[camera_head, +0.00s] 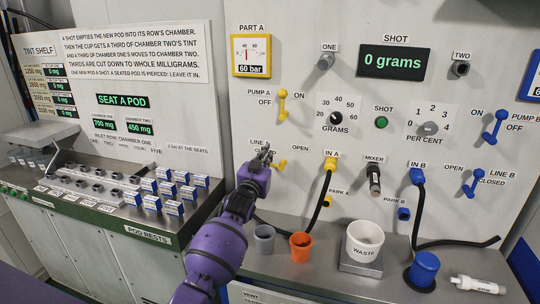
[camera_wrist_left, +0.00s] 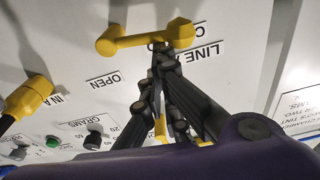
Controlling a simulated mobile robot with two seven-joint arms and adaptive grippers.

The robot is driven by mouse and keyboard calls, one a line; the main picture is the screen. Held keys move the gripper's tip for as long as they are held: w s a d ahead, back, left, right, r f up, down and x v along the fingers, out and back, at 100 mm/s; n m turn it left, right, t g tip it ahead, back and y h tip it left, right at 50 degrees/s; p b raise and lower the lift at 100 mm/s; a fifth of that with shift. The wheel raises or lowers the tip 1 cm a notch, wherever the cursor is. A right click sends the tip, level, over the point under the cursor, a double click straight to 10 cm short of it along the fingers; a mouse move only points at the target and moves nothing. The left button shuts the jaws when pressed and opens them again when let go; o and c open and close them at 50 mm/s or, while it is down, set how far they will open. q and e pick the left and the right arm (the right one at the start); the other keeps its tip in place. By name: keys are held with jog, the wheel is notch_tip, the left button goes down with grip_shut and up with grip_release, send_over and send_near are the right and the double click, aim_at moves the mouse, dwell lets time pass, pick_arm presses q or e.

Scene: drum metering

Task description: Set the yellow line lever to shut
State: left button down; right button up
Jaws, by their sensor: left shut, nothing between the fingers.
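The yellow line lever (camera_head: 282,163) is on the wall panel between the LINE A / CLOSED label, partly hidden by my arm, and the OPEN label. In the left wrist view the lever (camera_wrist_left: 140,40) lies nearly crosswise. Its rounded end is above the OPEN label and its square end is near the LINE label. My left gripper (camera_head: 265,152) is at the lever's left side. In the wrist view its closed, empty fingertips (camera_wrist_left: 161,48) are right at the lever's edge, close to the square end; I cannot tell whether they touch. My right gripper is not in view.
The yellow IN A plug (camera_head: 330,164) with its black hose is right of the lever. The yellow pump lever (camera_head: 282,105) is above. A grey cup (camera_head: 264,238), an orange cup (camera_head: 301,247) and the white waste cup (camera_head: 364,241) stand on the counter below.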

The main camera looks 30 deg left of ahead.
pick_arm(q)
jog(key=shift+a+f+n, duration=0.25)
jog(key=shift+n, duration=0.55)
